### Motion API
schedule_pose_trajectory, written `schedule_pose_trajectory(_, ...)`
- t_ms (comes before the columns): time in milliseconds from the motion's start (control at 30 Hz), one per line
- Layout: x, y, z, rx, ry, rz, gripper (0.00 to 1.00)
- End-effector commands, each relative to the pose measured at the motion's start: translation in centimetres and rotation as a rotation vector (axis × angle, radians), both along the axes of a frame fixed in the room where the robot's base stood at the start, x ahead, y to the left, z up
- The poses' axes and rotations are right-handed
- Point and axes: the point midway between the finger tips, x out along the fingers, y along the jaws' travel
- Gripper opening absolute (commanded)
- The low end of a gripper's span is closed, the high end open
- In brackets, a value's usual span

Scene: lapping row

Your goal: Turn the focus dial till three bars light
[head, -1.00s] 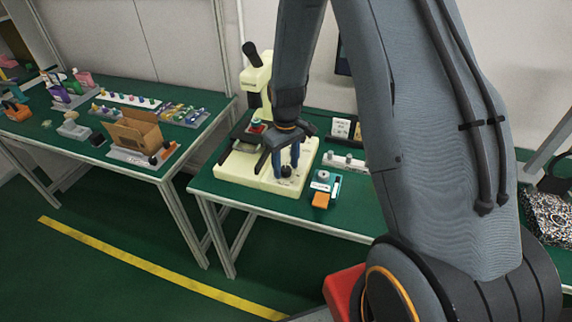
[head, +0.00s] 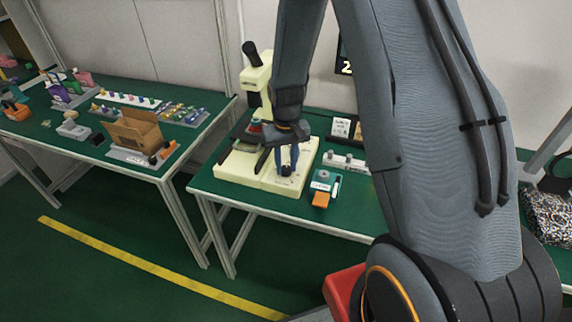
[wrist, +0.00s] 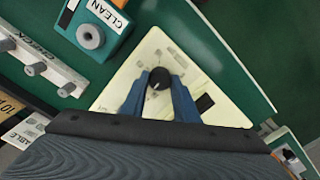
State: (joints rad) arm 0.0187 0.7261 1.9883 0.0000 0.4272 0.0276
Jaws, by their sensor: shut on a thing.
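The focus dial is a black knob (wrist: 159,79) on the cream base (wrist: 135,72) of a microscope-like instrument (head: 257,80). In the wrist view a pale mark shows on the knob's face. My gripper (head: 288,162) points down over the base. Its two blue fingers (wrist: 160,88) are closed on the dial from both sides. In the head view the dial (head: 286,170) shows small and dark between the fingertips. I cannot make out lit bars.
A teal box marked CLEAN (wrist: 104,22) stands close to the base. A white rack with pegs (wrist: 38,65) is beyond it. An orange block (head: 320,200) lies near the bench's front edge. A bench at left holds a cardboard box (head: 133,130).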

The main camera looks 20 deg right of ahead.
Motion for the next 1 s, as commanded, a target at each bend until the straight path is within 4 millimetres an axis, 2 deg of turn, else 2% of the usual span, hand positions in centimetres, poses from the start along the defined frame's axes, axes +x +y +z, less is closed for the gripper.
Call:
schedule_pose_trajectory(233,0.0,0.0,0.0,0.000,0.000,0.001,0.05)
schedule_pose_trajectory(267,0.0,0.0,0.0,0.000,0.000,0.001,0.32)
schedule_pose_trajectory(333,0.0,0.0,0.0,0.000,0.000,0.001,0.44)
schedule_pose_trajectory(367,0.0,0.0,0.0,0.000,0.000,0.001,0.46)
schedule_pose_trajectory(733,0.1,0.0,0.4,0.000,-0.002,0.002,0.46)
schedule_pose_trajectory(1000,0.2,0.0,3.8,0.000,-0.005,0.002,0.46)
